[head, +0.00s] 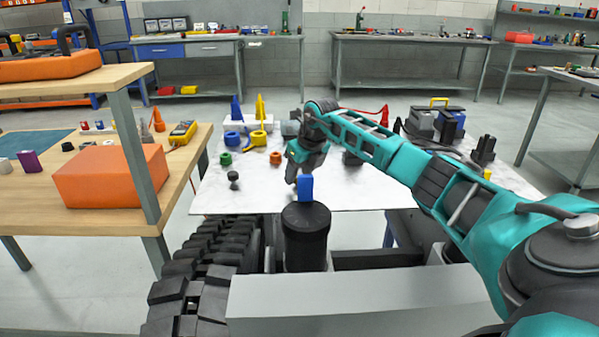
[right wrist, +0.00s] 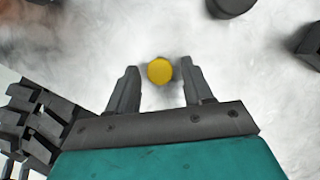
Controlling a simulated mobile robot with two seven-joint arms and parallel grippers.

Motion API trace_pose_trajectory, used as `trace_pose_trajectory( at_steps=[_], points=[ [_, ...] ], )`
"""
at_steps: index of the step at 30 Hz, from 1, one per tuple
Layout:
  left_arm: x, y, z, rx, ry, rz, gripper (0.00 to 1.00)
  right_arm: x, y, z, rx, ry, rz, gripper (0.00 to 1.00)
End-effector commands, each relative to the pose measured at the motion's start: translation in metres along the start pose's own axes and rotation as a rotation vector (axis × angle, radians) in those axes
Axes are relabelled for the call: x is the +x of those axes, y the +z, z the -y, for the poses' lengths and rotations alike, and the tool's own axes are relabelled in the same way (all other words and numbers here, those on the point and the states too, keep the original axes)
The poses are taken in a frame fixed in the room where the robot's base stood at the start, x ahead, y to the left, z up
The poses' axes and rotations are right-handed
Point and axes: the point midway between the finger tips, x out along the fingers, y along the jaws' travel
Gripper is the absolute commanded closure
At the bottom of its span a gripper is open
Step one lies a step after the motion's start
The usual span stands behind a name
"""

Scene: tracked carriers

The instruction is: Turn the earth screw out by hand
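My left gripper is not in view.
The white table (head: 350,196) holds blue, green and orange rings, yellow and blue cones, and dark blocks at right. A wooden bench (head: 90,225) is at left.

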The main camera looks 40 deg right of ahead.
Motion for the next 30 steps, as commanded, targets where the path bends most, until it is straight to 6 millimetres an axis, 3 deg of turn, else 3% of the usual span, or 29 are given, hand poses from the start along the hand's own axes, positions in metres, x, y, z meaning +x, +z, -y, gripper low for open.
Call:
trace_pose_trajectory(
  at_steps=[2,15,30],
  points=[
    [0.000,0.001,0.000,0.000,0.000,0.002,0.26,0.000,0.000,0.000,0.000,0.000,0.000,0.57],
    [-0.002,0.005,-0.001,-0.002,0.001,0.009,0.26,0.000,0.000,0.000,0.000,0.000,0.000,0.99],
    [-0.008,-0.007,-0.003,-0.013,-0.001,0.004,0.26,-0.001,0.000,0.002,-0.226,0.095,-0.002,1.00]
  ],
)
